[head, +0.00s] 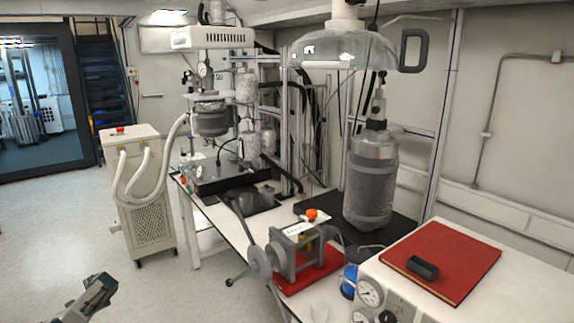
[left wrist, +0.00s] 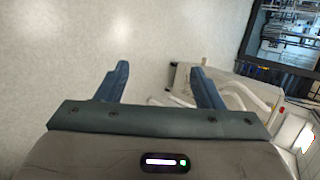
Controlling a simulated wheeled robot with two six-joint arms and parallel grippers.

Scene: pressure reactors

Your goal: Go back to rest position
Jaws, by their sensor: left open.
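My left gripper (head: 98,289) is at the lower left of the head view, held over open floor and clear of the bench. My right gripper does not show in either view.
A white wheeled unit (head: 150,215) with hoses stands left of the bench (head: 222,228). The floor (head: 50,235) at left is free.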

